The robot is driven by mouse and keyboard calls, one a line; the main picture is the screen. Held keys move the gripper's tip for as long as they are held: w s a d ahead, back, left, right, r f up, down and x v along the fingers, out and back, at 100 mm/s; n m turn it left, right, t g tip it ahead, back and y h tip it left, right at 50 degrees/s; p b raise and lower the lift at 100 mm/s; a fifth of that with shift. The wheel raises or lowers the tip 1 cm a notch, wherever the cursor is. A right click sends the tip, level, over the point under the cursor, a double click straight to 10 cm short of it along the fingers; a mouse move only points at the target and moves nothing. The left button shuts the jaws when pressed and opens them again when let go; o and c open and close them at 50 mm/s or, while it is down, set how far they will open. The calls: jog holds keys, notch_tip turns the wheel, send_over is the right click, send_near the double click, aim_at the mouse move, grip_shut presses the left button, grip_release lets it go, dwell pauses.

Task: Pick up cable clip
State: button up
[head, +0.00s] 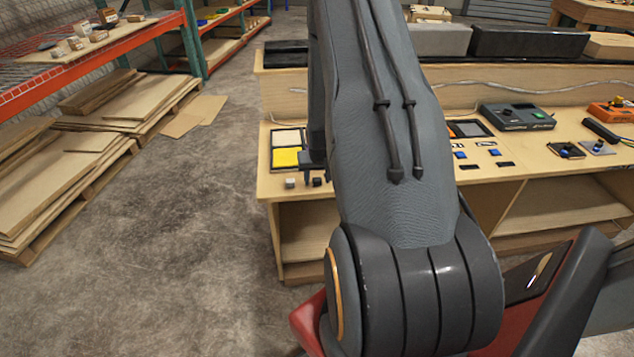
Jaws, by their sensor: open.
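My gripper (313,172) shows only in part, small and dark, past the left edge of my arm. It is over the left end of the wooden workbench (290,193), at the right side of a tray with a yellow section. It is open, and I see nothing held in it. A small grey block (290,183) and a small dark piece (317,182) are at the bench's front left edge, close to the gripper. I cannot tell which small piece is the cable clip. My arm hides the middle of the bench.
A tray with cream and yellow sections (286,157) lies at the bench's left end. Several small blue and black parts (493,152) lie right of my arm. A grey console box (517,116) and an orange device (609,110) stand farther right. Open floor lies left.

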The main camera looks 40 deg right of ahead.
jog(key=c, duration=1.1)
jog(key=shift+r, duration=0.15)
